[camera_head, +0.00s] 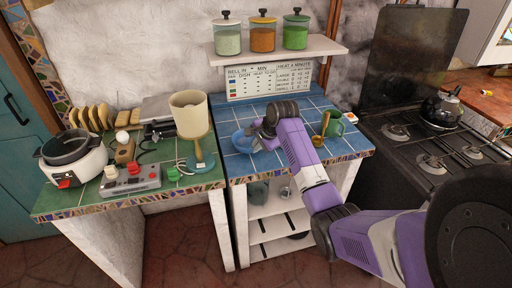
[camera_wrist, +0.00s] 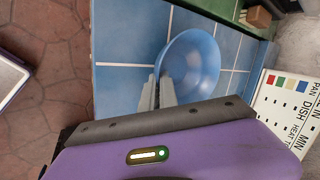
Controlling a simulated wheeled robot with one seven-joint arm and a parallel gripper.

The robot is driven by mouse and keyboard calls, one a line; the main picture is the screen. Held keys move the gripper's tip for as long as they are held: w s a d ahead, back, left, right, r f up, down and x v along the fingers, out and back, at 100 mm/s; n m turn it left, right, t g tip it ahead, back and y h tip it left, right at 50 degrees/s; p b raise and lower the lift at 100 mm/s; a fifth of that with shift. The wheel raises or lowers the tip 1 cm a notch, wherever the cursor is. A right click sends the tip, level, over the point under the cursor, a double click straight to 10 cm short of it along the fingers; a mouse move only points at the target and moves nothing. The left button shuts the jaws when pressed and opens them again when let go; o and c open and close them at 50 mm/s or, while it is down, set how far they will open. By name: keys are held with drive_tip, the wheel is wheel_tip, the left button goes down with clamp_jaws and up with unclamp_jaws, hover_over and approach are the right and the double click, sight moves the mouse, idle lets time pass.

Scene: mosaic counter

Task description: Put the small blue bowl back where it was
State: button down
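My gripper (camera_head: 254,131) reaches in from the right. In the wrist view my two fingers (camera_wrist: 158,88) are close together at the bowl's near rim, with the rim between them. The gripper looks shut on that rim. Whether the bowl's base touches the tiles is hard to tell.
A green mug (camera_head: 335,125) and a wooden tool stand right of my arm. Left is a green-tiled counter (camera_head: 70,200) with a lamp (camera_head: 189,115), a rice cooker (camera_head: 72,155) and a control box (camera_head: 131,180). A shelf (camera_head: 280,50) with jars hangs above. A stove (camera_head: 425,145) is at right.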

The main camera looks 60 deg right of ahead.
drive_tip(key=c, duration=1.6)
unclamp_jaws()
drive_tip(key=shift+c, duration=0.2)
